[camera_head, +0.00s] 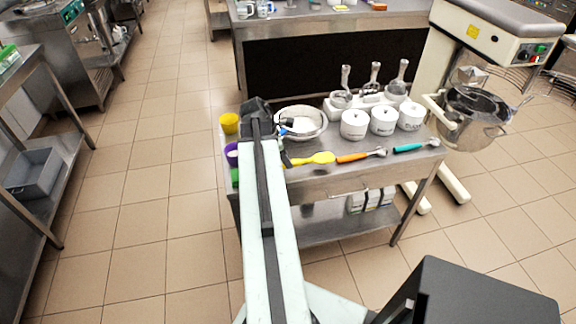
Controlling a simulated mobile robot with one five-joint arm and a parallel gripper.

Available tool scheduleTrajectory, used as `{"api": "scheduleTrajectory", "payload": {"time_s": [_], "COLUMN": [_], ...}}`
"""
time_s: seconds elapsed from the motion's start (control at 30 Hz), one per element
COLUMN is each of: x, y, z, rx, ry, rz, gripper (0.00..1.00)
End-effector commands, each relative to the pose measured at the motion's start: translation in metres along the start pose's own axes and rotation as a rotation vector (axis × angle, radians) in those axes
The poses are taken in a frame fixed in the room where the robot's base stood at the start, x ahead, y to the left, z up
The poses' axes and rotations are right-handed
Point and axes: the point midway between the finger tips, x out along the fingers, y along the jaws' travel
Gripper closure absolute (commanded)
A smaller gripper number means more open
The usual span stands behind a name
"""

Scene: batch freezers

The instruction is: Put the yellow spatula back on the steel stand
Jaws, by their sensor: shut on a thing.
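The yellow spatula (315,158) shows at the front edge of the steel stand (345,177), its broad end pointing right. Its left end runs behind my arm. My gripper (284,131) is over the left part of the stand, largely hidden by my own arm. It is shut, and the spatula's hidden end leads toward it, so the spatula appears to be what it holds. The grip itself is not visible. I cannot tell whether the spatula touches the stand's top.
A white bowl (313,113) sits just right of my gripper. An orange-handled tool (352,157) and a teal-handled tool (408,148) lie along the front edge. White tubs (384,121) stand behind them. A yellow cup (229,123) is at the left; a mixer (478,105) stands right.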

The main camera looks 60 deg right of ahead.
Motion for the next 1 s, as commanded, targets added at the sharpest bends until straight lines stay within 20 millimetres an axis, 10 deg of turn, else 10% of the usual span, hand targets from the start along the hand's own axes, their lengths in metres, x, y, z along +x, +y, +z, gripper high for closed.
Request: {"api": "scheduleTrajectory", "payload": {"time_s": [0.73,0.83,1.0], "x": [0.029,0.028,0.028], "y": [0.000,0.000,0.000], "z": [-0.014,-0.013,-0.013], "rx": [-0.001,-0.001,-0.002], "ry": [0.000,0.000,0.000], "rz": [0.001,0.001,0.001], "gripper": [1.00,0.57,0.57]}}
